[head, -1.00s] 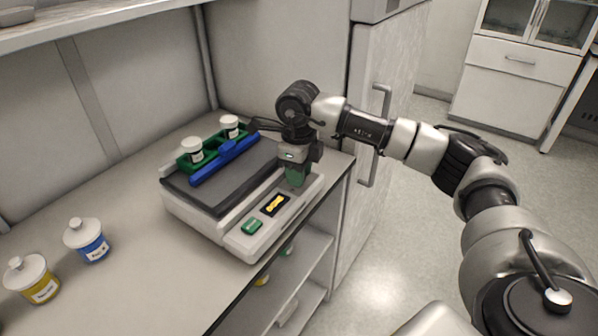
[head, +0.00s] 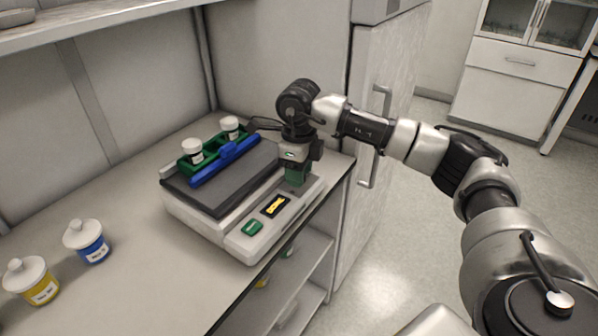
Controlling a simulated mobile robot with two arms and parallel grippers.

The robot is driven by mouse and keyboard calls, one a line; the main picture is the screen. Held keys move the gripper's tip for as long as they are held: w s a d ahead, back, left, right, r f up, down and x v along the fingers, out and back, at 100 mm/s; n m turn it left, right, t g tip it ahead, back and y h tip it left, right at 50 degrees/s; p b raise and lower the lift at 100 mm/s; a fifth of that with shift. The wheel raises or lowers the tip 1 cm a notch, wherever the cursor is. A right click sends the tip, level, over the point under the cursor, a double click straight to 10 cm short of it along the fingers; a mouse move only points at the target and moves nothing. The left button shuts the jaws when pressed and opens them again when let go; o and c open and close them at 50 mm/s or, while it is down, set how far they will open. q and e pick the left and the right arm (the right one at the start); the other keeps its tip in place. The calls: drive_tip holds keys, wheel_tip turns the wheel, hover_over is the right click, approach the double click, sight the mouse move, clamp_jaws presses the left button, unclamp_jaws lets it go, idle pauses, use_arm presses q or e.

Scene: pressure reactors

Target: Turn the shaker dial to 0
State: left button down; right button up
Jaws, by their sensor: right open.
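The shaker (head: 236,237) stands on the bench, a white box with a dark platform (head: 222,194). Its sloped front has a green button (head: 251,227) and a small black display (head: 275,206) with yellow marks too small to read. My right gripper (head: 297,176) points down over the right end of this front panel, with green showing at its fingers. The dial is hidden or cannot be told apart from the gripper there. I cannot tell whether the fingers touch it. The right gripper is open. My left gripper is not in view.
A green rack with two white-capped jars (head: 192,150) sits on the platform behind a blue bar (head: 226,161). A blue jar (head: 87,240) and a yellow jar (head: 32,281) stand at the bench's left. A tall white cabinet (head: 388,85) stands beyond the bench's right end.

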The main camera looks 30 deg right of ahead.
wheel_tip(320, 180, up, 10)
drive_tip(key=shift+r, duration=0.2)
idle(0.6)
